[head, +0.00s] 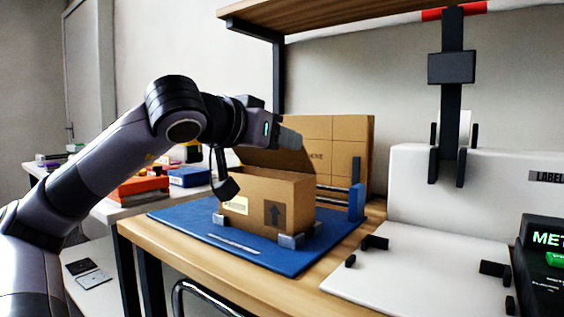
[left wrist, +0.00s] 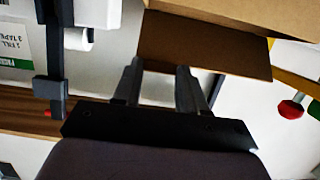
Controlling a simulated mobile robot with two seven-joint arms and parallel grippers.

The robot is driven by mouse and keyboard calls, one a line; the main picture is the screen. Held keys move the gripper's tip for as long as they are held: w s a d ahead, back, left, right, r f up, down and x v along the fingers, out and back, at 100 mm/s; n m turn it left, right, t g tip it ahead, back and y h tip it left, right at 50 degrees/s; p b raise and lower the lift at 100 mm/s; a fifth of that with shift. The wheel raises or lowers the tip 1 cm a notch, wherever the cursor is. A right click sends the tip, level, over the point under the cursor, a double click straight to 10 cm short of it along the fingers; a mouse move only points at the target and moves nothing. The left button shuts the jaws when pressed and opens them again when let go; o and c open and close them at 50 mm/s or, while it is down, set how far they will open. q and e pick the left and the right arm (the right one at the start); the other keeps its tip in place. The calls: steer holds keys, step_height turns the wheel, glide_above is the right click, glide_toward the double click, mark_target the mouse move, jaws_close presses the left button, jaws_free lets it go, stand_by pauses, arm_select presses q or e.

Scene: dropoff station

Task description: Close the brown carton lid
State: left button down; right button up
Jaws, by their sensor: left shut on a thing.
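The brown carton (head: 250,202) stands upright on a blue mat, held between small grey blocks, with a pale label and a dark arrow panel on its sides. Its lid (head: 268,158) is raised and tilted over the carton, not flat on it. My left gripper (head: 290,138) is at the upper edge of the lid and shut on it; the arm partly hides the fingers. In the left wrist view, the brown lid (left wrist: 205,52) lies at the fingertips of the left gripper (left wrist: 158,70). The carton's inside is hidden. My right gripper is not in view.
The blue mat (head: 190,222) lies on a wooden table (head: 160,250). A tan panel (head: 345,140) stands behind the carton, with a blue post (head: 356,202) beside it. A white labelling machine (head: 410,180) stands at right. Red (head: 138,188) and blue bins (head: 188,177) sit behind the arm.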

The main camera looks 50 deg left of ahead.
arm_select(q)
steer(key=s+f+t+b, duration=0.1)
steer(key=b, duration=0.2)
steer(key=shift+d+t, duration=0.1)
steer(key=shift+t, duration=0.2)
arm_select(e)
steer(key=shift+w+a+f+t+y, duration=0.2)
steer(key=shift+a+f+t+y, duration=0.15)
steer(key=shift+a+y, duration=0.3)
